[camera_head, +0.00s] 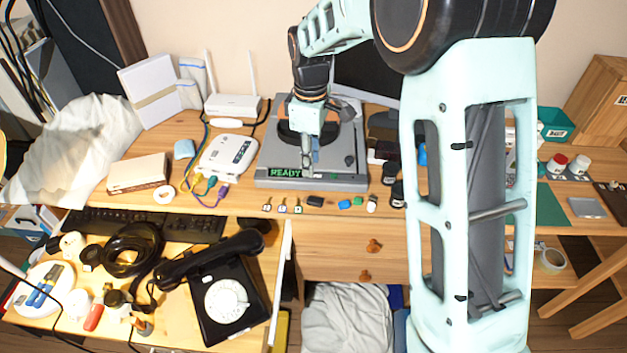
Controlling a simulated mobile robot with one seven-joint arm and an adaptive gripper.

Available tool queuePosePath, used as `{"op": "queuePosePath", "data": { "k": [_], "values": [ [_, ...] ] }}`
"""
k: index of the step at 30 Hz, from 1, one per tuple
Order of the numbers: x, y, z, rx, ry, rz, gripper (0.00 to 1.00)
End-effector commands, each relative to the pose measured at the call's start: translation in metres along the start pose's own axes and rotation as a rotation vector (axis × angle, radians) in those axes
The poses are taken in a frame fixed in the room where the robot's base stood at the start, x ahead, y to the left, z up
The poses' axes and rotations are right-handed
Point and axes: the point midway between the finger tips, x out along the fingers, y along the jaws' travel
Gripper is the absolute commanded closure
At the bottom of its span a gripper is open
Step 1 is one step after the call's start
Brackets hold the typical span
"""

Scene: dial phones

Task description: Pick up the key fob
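A small black object (315,201), which looks like the key fob, lies near the front edge of the wooden desk, just in front of the grey machine with the green READY display. It is too small to make out in detail. My gripper (312,168) points down over the grey machine (338,182), behind and above the black object and apart from it. Its fingers look close together, but their gap is too small to judge. I see nothing held in it.
Small yellow-and-white items (283,207) lie left of the black object; blue (345,204) and green (358,201) pieces and a white cylinder (372,204) lie right. A black dial phone (228,298) stands on the lower left surface. My arm hides part of the right side.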

Motion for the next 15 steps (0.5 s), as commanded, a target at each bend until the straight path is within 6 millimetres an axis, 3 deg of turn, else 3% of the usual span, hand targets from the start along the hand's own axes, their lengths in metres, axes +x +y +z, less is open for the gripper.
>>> {"op": "queuePosePath", "data": {
  "k": [9, 15],
  "values": [
    [0.046, -0.008, 0.005, -0.002, -0.015, -0.031, 0.72],
    [0.064, -0.008, 0.006, -0.002, -0.013, -0.026, 0.72]
  ]
}}
